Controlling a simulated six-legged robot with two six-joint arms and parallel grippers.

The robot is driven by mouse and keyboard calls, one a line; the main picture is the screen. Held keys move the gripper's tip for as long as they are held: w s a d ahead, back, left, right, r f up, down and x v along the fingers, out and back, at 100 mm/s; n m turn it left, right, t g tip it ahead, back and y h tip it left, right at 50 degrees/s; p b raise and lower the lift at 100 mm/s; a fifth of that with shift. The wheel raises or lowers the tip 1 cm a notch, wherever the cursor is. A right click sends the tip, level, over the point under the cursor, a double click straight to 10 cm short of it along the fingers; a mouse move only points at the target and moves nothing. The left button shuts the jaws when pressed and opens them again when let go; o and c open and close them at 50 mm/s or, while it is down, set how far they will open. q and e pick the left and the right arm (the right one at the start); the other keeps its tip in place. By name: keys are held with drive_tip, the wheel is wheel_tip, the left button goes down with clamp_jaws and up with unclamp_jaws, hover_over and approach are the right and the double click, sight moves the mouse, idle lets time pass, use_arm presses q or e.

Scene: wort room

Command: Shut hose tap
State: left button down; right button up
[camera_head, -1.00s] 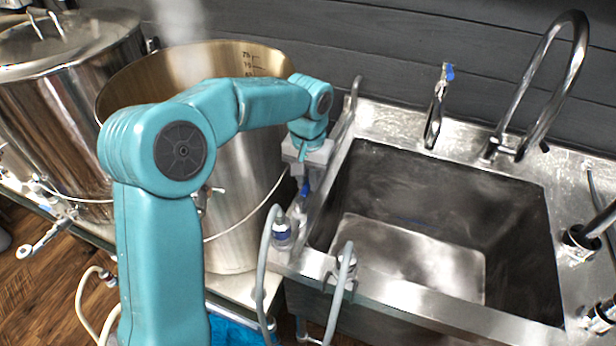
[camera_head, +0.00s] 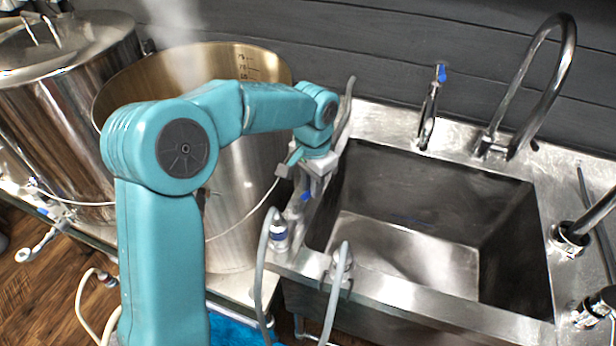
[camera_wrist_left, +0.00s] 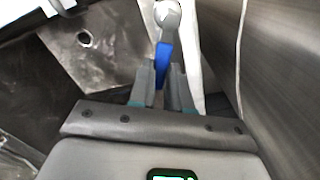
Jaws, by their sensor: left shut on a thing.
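The hose tap's blue lever (camera_head: 305,196) shows just below my left gripper (camera_head: 306,184), at the left rim of the sink. In the left wrist view the blue lever (camera_wrist_left: 163,63) runs from a round metal pivot down between the two grey fingers (camera_wrist_left: 161,88). The left gripper is shut on this lever. In the head view the fingers and the wrist hide much of the tap body. My right gripper is not in view.
The steel sink basin (camera_head: 420,290) lies open to the right. A tall kettle (camera_head: 235,235) stands close on the left. Grey hoses (camera_head: 263,290) hang at the sink's front left corner. A blue-topped faucet (camera_head: 430,115) and a curved spout (camera_head: 550,80) stand behind the basin.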

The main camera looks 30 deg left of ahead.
use_arm(q)
drive_tip(key=shift+s+d+r+m+p, duration=0.1)
drive_tip(key=shift+s+d+m+p, duration=0.45)
drive_tip(key=shift+m, duration=1.55)
drive_tip(key=shift+s+d+m+p, duration=0.2)
drive_tip(key=shift+s+d+m, duration=0.5)
drive_tip(key=shift+m, duration=1.4)
drive_tip(key=shift+s+d+r+m+p, duration=0.1)
drive_tip(key=shift+s+d+m+p, duration=0.45)
drive_tip(key=shift+m, duration=1.55)
drive_tip(key=shift+s+d+f, duration=0.1)
drive_tip(key=c, duration=1.1)
unclamp_jaws()
drive_tip(key=shift+s, duration=0.1)
drive_tip(key=shift+o, duration=0.2)
wheel_tip(320, 180, up, 16)
drive_tip(key=shift+r+p, duration=0.2)
drive_tip(key=shift+p, duration=0.25)
